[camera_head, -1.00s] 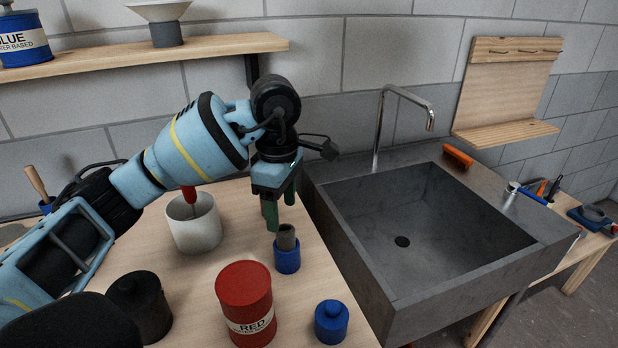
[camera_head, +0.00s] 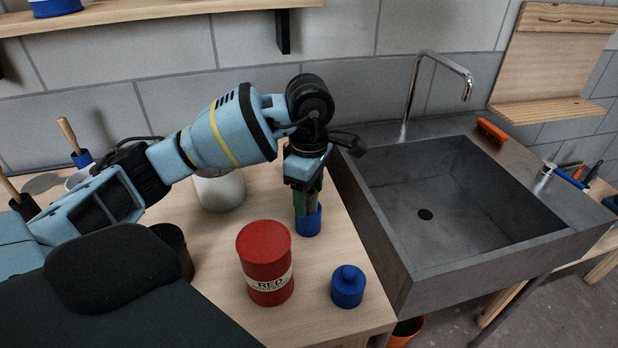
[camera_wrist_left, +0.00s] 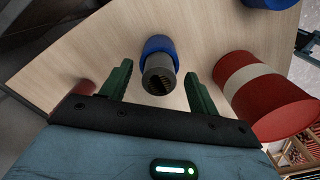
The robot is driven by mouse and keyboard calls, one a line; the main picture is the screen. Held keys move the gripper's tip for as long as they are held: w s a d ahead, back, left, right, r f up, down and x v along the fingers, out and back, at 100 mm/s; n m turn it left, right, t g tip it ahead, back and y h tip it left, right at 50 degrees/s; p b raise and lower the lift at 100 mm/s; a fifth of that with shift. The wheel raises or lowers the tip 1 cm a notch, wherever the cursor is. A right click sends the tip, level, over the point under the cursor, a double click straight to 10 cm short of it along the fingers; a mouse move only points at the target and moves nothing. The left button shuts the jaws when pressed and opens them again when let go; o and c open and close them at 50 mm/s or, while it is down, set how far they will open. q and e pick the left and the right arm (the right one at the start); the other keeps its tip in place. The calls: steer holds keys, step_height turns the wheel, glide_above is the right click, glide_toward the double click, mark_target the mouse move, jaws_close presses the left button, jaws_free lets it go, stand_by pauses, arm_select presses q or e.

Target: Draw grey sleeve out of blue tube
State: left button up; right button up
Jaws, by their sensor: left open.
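The blue tube (camera_head: 309,224) stands upright on the wooden bench, near its sink-side edge. The grey sleeve (camera_wrist_left: 158,79) sticks up out of the tube's mouth; the tube also shows in the left wrist view (camera_wrist_left: 158,45). My left gripper (camera_head: 306,204) points down over the tube, and its fingers partly hide the sleeve in the head view. In the left wrist view the green fingers of my left gripper (camera_wrist_left: 158,84) are open, one on each side of the sleeve, with gaps to it. My right gripper is not in view.
A red tin (camera_head: 266,262) stands close in front of the tube, and a blue lidded pot (camera_head: 348,287) to its right. A white pot (camera_head: 219,190) and a dark container (camera_head: 174,245) stand to the left. The grey sink (camera_head: 450,262) adjoins the bench.

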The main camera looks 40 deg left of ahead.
arm_select(q)
steer(key=shift+f, duration=0.4)
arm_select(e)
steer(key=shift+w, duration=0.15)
arm_select(q)
steer(key=shift+c, duration=0.3)
steer(key=c, duration=1)
steer(key=shift+r, duration=0.1)
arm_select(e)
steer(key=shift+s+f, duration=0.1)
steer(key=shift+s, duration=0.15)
arm_select(q)
steer(key=shift+r, duration=0.1)
